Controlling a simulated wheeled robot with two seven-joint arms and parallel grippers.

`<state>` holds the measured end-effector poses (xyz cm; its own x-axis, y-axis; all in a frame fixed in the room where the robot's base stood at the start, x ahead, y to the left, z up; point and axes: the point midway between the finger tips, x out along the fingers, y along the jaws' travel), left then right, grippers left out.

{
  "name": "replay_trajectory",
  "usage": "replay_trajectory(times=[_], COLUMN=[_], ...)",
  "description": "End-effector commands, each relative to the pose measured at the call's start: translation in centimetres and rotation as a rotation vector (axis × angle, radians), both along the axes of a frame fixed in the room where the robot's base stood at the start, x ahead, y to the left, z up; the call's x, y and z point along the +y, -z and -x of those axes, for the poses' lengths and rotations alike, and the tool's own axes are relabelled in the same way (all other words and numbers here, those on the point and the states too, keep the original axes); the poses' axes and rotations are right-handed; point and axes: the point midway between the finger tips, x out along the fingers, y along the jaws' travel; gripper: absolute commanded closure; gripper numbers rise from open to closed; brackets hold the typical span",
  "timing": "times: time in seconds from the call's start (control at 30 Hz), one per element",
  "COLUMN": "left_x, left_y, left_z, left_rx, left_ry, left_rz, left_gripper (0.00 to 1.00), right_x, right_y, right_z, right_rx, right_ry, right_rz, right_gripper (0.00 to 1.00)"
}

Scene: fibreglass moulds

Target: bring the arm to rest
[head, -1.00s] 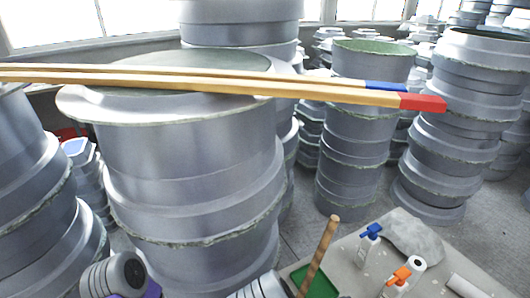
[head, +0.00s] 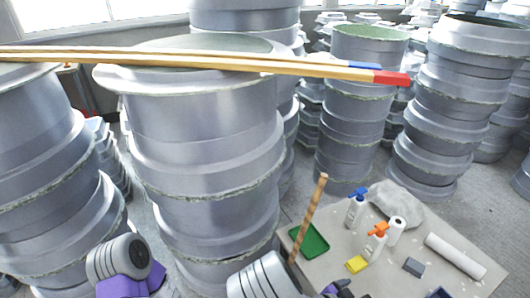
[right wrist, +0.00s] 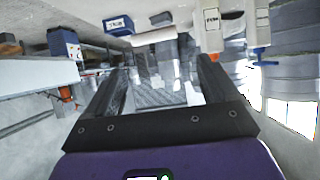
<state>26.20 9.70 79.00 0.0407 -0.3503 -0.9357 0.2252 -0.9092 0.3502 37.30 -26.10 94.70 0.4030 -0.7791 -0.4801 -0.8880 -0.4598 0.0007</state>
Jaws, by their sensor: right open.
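My right gripper (right wrist: 163,78) shows in the right wrist view with its two dark fingers spread apart. Nothing is between them; grey moulds and floor show blurred beyond. In the head view, part of my right arm (head: 262,277) is at the bottom centre, beside the near edge of the table. Part of my left arm (head: 122,262) is at the bottom left, in front of the mould stacks. My left gripper is outside the frame.
A table (head: 400,275) at lower right holds a green tray (head: 310,241), a wooden stick, a blue-topped bottle (head: 355,210), an orange-topped bottle (head: 375,242), a yellow sponge (head: 357,264) and a white roll (head: 455,256). Stacked grey moulds (head: 205,150) stand close behind; long wooden bars cross them.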

Motion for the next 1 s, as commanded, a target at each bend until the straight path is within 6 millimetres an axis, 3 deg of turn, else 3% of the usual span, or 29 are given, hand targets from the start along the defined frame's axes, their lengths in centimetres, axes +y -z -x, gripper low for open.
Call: replay_trajectory(times=[0.27,0.47,0.57,0.73,0.83,1.0], left_x=[0.0,0.0,0.0,0.0,0.0,0.0], left_y=[1.8,3.3,4.3,6.6,7.9,9.4], left_z=[0.0,0.1,0.1,0.0,0.0,0.1], left_rx=[-0.001,0.001,0.001,0.001,0.001,0.001], left_ry=[0.000,0.000,0.000,0.000,0.000,0.000], left_rz=[0.000,0.000,0.000,0.000,0.000,0.000], left_gripper=[0.57,0.57,0.57,0.57,0.57,0.57], right_x=[0.6,2.1,3.7,7.9,10.8,14.5], right_y=[7.4,13.5,17.1,22.7,24.7,25.9], right_z=[1.8,4.0,5.5,8.7,10.0,11.0], right_rx=[0.225,0.407,0.508,0.662,0.709,0.718], right_ry=[-0.102,-0.210,-0.288,-0.476,-0.610,-0.813], right_rz=[-0.115,-0.252,-0.358,-0.596,-0.736,-0.902], right_gripper=[0.12,0.12,0.12,0.12,0.12,0.12])
